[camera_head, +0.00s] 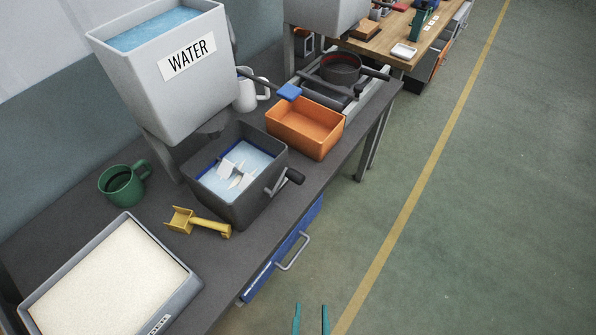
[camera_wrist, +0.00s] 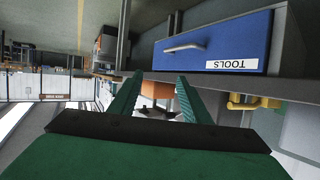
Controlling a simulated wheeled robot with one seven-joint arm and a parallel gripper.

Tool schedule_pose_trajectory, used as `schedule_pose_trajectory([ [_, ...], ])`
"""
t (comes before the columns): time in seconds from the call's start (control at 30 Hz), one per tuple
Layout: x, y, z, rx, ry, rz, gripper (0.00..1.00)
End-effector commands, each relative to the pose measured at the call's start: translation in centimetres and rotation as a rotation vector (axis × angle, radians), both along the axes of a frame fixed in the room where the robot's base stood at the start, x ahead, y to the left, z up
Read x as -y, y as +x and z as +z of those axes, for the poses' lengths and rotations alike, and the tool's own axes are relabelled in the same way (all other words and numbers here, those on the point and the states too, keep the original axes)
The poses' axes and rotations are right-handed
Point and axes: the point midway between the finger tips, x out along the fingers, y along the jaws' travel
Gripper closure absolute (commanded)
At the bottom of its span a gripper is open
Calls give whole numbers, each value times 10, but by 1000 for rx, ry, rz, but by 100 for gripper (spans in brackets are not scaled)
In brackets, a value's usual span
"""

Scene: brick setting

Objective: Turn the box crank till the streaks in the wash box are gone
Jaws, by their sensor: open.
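The wash box (camera_head: 240,208) is a dark grey open box near the middle of the bench in the head view. Pale blue water lies in it, with white streaks (camera_head: 240,180) and a whitish paddle-like piece on it. The box crank (camera_head: 289,177) is on the box's right-hand wall, a metal arm with a dark grip. My gripper (camera_head: 311,318) shows at the bottom of the head view as two teal fingers, open and empty, off the bench's front edge and well apart from the crank. In the wrist view its green fingers (camera_wrist: 156,92) stand apart; the crank cannot be made out there.
A grey tank marked WATER (camera_head: 165,85) stands behind the box. An orange bin (camera_head: 306,128), yellow scoop (camera_head: 198,222), green mug (camera_head: 122,185) and pale-filled tray (camera_head: 185,290) are on the bench. A blue drawer (camera_wrist: 215,45) with a handle is below. The green floor to the right is clear.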

Motion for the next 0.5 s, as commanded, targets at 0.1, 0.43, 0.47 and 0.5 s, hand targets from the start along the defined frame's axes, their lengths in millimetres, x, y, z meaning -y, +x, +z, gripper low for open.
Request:
schedule_pose_trajectory([
  [0.1, 14, 32, -34, -62, 47, -15, 57],
  [0.43, 27, 125, -82, -174, 227, 92, 57],
  [0.47, 28, 134, -82, -176, 245, 108, 57],
  [0.5, 28, 146, -80, -177, 266, 137, 57],
])
